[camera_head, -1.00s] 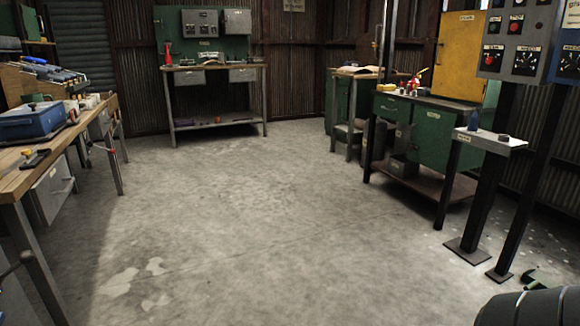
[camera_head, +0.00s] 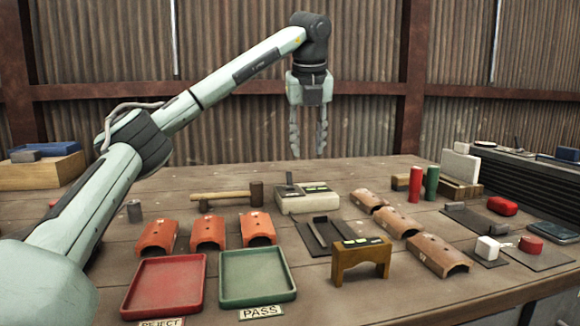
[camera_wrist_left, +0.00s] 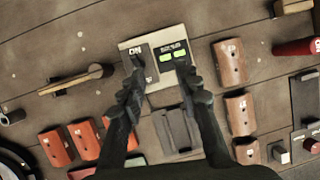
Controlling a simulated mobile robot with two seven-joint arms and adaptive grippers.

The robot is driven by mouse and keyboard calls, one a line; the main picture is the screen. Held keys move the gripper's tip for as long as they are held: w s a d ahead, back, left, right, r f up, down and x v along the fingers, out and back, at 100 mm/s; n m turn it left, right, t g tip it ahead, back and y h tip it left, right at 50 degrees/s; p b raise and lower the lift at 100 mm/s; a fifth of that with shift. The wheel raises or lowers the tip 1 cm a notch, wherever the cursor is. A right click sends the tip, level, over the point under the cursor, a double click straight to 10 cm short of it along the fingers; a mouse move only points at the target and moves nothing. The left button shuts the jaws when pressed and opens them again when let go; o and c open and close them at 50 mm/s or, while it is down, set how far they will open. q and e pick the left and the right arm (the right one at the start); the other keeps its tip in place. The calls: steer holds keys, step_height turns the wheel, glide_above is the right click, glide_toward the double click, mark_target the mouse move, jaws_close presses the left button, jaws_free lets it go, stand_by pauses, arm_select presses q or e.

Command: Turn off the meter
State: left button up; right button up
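The meter (camera_head: 308,199) is a pale box on the wooden bench, with a dark lever standing up on its left side and a display on its right. In the left wrist view the meter (camera_wrist_left: 152,46) shows a switch plate marked "ON" and two lit green readouts. My left gripper (camera_head: 308,148) points down above and behind the meter, open and empty. In the left wrist view its fingers (camera_wrist_left: 157,72) are spread apart, overlapping the meter's front part, and seem not to touch it. My right gripper is not in view.
In front of the meter lie a dark metal plate (camera_head: 325,236) and a brown arch with a level (camera_head: 360,260). A mallet (camera_head: 228,195) lies to the left. Orange tiles, a red tray (camera_head: 165,285) and a green tray (camera_head: 258,278) fill the front left. Red and green cylinders stand right.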

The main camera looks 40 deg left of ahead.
mark_target(289, 179)
arm_select(q)
steer(key=shift+n+g+y, duration=0.3)
steer(key=shift+n+g, duration=0.2)
steer(key=a+f, duration=0.3)
steer(key=f, duration=0.2)
steer(key=a+f, duration=0.2)
steer(key=f, duration=0.1)
steer(key=shift+a, duration=0.3)
steer(key=shift+w, duration=0.1)
steer(key=shift+r, duration=0.1)
jaws_close()
